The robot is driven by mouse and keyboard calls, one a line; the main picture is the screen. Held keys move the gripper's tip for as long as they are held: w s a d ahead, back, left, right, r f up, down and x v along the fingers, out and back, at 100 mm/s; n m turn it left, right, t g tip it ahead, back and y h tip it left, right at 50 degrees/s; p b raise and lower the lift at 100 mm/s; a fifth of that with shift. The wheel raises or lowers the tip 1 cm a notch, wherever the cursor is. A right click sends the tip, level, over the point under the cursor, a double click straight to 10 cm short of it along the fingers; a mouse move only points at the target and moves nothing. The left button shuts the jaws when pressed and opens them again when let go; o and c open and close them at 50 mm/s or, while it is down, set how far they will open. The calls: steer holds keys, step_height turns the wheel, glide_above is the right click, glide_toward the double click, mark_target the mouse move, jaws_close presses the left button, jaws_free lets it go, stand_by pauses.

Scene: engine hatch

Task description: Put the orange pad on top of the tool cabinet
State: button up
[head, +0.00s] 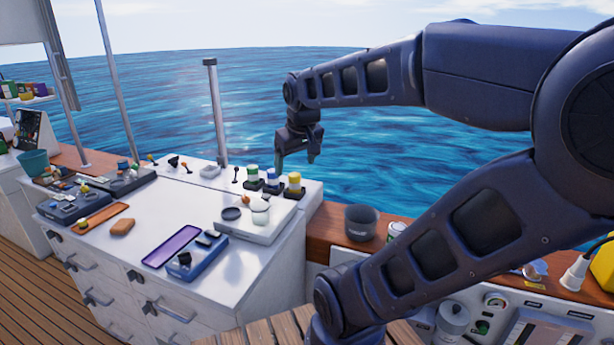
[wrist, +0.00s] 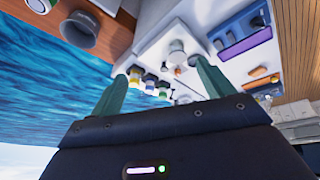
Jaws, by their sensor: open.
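A small orange pad (head: 122,226) with rounded corners lies flat on the white top of the drawer cabinet (head: 195,208), between a long orange tray (head: 101,218) and a purple-rimmed tray (head: 171,246). In the wrist view the orange pad (wrist: 257,73) shows at the right, beside the purple tray (wrist: 245,46). My gripper (head: 297,158) hangs above the cabinet's far right part, well apart from the pad. It is open and empty; its two green fingers (wrist: 160,70) stand wide apart in the wrist view. Which cabinet is the tool cabinet is not labelled.
Near my gripper stand several capped jars (head: 272,180). A raised white tray (head: 248,218) and a blue tray (head: 198,258) sit at the right of the top. Blue-grey trays (head: 75,208) fill the left. A grey post (head: 214,110) rises behind. A dark cup (head: 361,222) stands on the wooden ledge.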

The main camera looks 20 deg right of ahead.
steer(key=s, duration=0.1)
steer(key=s+d+f+m, duration=0.1)
steer(key=s, duration=0.1)
steer(key=s+f+m, duration=0.1)
steer(key=shift+s+d+f, duration=0.15)
steer(key=shift+s+f, duration=0.05)
steer(key=shift+s, duration=0.05)
